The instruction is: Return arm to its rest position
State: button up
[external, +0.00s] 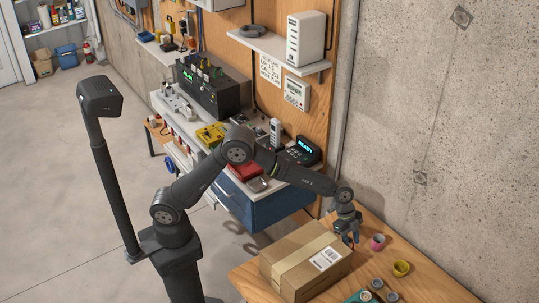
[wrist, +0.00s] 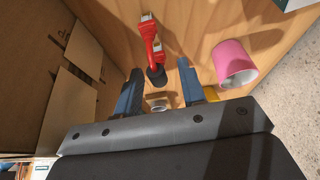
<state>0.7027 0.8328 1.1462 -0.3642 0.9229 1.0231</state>
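My gripper (external: 350,238) points down over the wooden table, close beside the right end of the cardboard box (external: 298,262). In the wrist view its two blue fingers (wrist: 159,70) are spread apart. A red object with a black end (wrist: 149,38) shows between and beyond the fingertips, apparently lying on the table; I see no grip on it. My arm is stretched out to the right from its base, over the workbench.
A pink cup (external: 378,242) is just right of my gripper, with a yellow cup (external: 401,268) nearer the front. A concrete wall (external: 450,130) rises behind. The workbench carries a phone (external: 275,133), a red item and other equipment; a shelf (external: 280,48) hangs above.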

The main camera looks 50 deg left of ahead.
jog(key=r, duration=0.8)
jog(key=shift+w+a+r, duration=0.1)
jog(key=shift+w+a, duration=0.1)
jog(key=shift+a, duration=0.2)
jog(key=w+a+r+n+t+y, duration=0.1)
jog(key=w+a+r+n, duration=0.15)
jog(key=a, duration=0.55)
jog(key=w+a+r+n+t, duration=0.1)
jog(key=w+a+n, duration=0.3)
jog(key=a, duration=0.5)
jog(key=s+a+r+n+y, duration=0.1)
jog(key=a+r+n, duration=0.1)
jog(key=a, duration=0.8)
jog(key=a+r+n+t+y, duration=0.1)
jog(key=a+n, duration=0.4)
jog(key=a, duration=0.5)
jog(key=s+a+r+n+t+y, duration=0.1)
jog(key=a+r+n, duration=0.1)
jog(key=a, duration=0.8)
jog(key=shift+s+r+n, duration=0.35)
jog(key=shift+n, duration=0.5)
